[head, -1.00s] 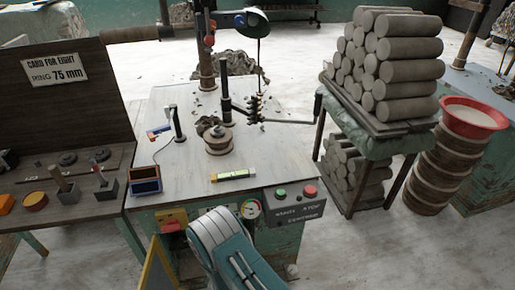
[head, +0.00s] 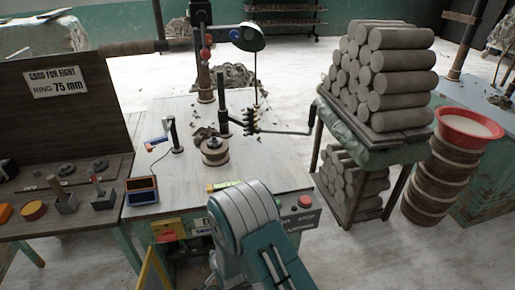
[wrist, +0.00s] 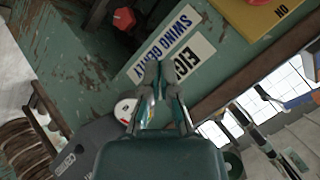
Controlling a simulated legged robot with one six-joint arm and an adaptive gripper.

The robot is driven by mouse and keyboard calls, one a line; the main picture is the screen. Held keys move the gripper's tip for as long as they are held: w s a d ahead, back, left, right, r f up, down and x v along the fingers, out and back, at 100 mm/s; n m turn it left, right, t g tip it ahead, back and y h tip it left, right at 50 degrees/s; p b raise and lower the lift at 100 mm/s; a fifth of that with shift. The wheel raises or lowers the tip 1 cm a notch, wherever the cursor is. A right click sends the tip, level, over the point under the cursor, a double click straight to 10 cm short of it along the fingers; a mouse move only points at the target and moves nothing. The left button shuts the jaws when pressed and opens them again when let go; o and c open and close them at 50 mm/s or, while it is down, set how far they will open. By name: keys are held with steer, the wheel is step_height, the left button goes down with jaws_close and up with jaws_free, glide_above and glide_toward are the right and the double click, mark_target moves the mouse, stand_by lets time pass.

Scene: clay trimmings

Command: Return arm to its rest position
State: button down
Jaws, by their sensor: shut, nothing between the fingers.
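My gripper (wrist: 163,75) shows in the wrist view with its two fingers together and nothing between them. It points at the worn green front of the workbench, over the white "SWING GENTLY" label (wrist: 172,40). I cannot tell whether the fingertips touch the panel. In the head view my arm (head: 245,225) is folded at the bottom centre, in front of the bench, and hides part of its front edge and control box. The gripper itself is hidden there.
The bench top (head: 275,170) carries a round wheel (head: 215,155), a crank arm (head: 290,131) and clay scraps. A rack of stacked clay cylinders (head: 385,70) stands right, beside a red basin (head: 468,125) on stacked rings. A tool board (head: 85,170) is left. Pale floor lies between.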

steer(key=w+d+r+n+h, duration=0.1)
steer(key=d+r, duration=0.3)
steer(key=r, duration=0.4)
steer(key=w+d+r, duration=0.2)
steer(key=d+r, duration=0.1)
steer(key=r, duration=0.5)
steer(key=s+d+r+n+g+h, duration=0.1)
steer(key=s+d+r, duration=0.2)
steer(key=d+r, duration=0.3)
steer(key=s+d+r+h, duration=0.1)
steer(key=s+d+r, duration=0.25)
steer(key=r, duration=0.35)
steer(key=s+d+r+n, duration=0.1)
steer(key=s+d+r, duration=0.2)
steer(key=s, duration=0.4)
steer(key=s+d+r+n+g+h, duration=0.1)
steer(key=s+d+r, duration=0.3)
steer(key=s+d, duration=0.2)
steer(key=s+d+r+g+h, duration=0.1)
steer(key=s+d+r, duration=0.2)
steer(key=s, duration=0.5)
steer(key=shift+s+d+r+n, duration=0.25)
steer(key=shift+s+d+n, duration=0.15)
steer(key=shift+d, duration=0.4)
